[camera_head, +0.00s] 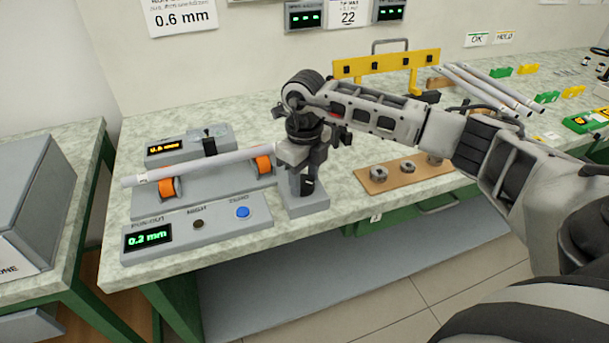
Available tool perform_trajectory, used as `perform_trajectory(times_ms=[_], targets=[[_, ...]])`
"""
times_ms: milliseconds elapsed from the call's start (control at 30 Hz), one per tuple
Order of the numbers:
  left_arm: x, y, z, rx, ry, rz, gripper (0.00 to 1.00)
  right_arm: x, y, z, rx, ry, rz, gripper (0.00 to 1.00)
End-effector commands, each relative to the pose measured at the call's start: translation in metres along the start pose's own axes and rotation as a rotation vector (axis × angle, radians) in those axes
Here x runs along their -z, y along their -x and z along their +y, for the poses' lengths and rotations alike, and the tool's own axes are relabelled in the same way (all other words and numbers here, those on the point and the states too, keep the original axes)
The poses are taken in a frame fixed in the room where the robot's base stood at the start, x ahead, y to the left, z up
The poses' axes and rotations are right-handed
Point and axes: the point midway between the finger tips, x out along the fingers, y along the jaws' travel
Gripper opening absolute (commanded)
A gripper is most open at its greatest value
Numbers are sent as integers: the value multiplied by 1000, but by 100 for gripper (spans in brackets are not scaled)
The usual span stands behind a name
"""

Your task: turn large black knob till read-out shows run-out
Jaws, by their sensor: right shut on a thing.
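The large black knob (308,188) sits on a grey block (305,205) at the right end of the roller fixture. It is partly hidden by my right gripper (304,180), which comes down from above and is shut on it. The run-out read-out (148,239) on the front panel shows 0.2 mm in green digits. A long pale rod (215,166) lies across two orange rollers (263,165). A second, amber display (164,147) stands behind the rod; its digits are hard to read. My left gripper is not in view.
The front panel has a small dark button (198,224) and a blue button (242,212). A wooden board (405,174) with metal round parts lies to the right. Several pale rods rest by a yellow rack (386,64). A wall sign (180,16) reads 0.6 mm.

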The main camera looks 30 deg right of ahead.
Motion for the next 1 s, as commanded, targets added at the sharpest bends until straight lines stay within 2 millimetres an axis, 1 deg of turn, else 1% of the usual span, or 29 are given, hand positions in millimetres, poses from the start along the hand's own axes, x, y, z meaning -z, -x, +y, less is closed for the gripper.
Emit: perform_trajectory(times_ms=[533,567,600,633,900,1000], targets=[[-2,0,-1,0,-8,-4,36,0,1,-1,2,-25,-1,21],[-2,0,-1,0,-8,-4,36,0,1,-1,2,-25,-1,49],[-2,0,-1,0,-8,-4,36,0,1,-1,2,-25,-1,60],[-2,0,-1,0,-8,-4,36,0,1,-1,2,-25,-1,66],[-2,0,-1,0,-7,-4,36,0,1,0,1,-24,-1,66],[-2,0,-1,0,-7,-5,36,0,6,0,1,-24,-2,66]])
